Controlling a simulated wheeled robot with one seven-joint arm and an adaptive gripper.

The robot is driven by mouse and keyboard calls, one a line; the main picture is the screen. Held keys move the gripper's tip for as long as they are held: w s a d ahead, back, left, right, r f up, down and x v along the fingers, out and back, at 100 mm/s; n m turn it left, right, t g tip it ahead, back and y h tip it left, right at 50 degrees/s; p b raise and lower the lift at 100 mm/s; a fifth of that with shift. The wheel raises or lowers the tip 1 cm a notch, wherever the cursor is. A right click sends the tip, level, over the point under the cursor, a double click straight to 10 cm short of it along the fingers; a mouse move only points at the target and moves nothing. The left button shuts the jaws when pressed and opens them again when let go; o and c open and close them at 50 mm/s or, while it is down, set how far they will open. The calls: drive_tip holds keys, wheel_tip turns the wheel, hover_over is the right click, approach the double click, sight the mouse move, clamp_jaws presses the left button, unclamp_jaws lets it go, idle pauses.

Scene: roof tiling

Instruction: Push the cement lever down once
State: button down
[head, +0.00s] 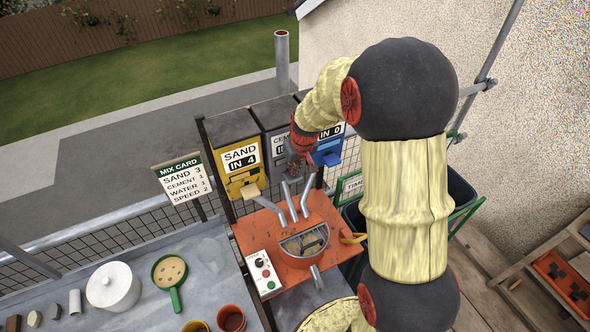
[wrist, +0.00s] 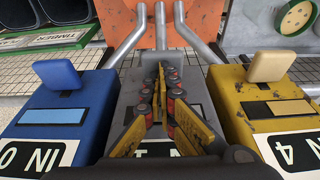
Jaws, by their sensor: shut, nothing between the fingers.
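The grey cement dispenser (head: 280,142) stands between the yellow sand dispenser (head: 233,186) and the blue dispenser (head: 327,157). It is also the middle grey box in the wrist view (wrist: 118,108). My gripper (head: 297,168) is in front of the cement dispenser. In the wrist view my gripper (wrist: 161,72) is shut and empty, its fingers pointing along the middle of the grey box. The cement label is partly covered.
The blue lever (wrist: 57,75) and yellow sand lever (wrist: 271,66) stick out close on either side. Metal chutes (head: 289,202) lead to the orange mixer (head: 318,246) below. A mix card (head: 182,179) stands left. A grey worktop (head: 140,265) holds a pot and pan.

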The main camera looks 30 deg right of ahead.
drive_tip(key=b+v, duration=0.1)
drive_tip(key=v, duration=1)
drive_tip(key=shift+r, duration=0.3)
drive_tip(key=s+a+f+b, duration=0.3)
drive_tip(key=s+f+b, duration=0.1)
drive_tip(key=s+b, duration=0.4)
drive_tip(key=s+a+f+t+b, duration=0.1)
drive_tip(key=s+a+f+b, duration=0.3)
drive_tip(key=s+b, duration=0.4)
drive_tip(key=s+a+f+t+b, duration=0.1)
drive_tip(key=s+a+f+b, duration=0.3)
drive_tip(key=s+f+b, duration=0.2)
drive_tip(key=shift+s+b, duration=1.3)
drive_tip(key=shift+s, duration=0.5)
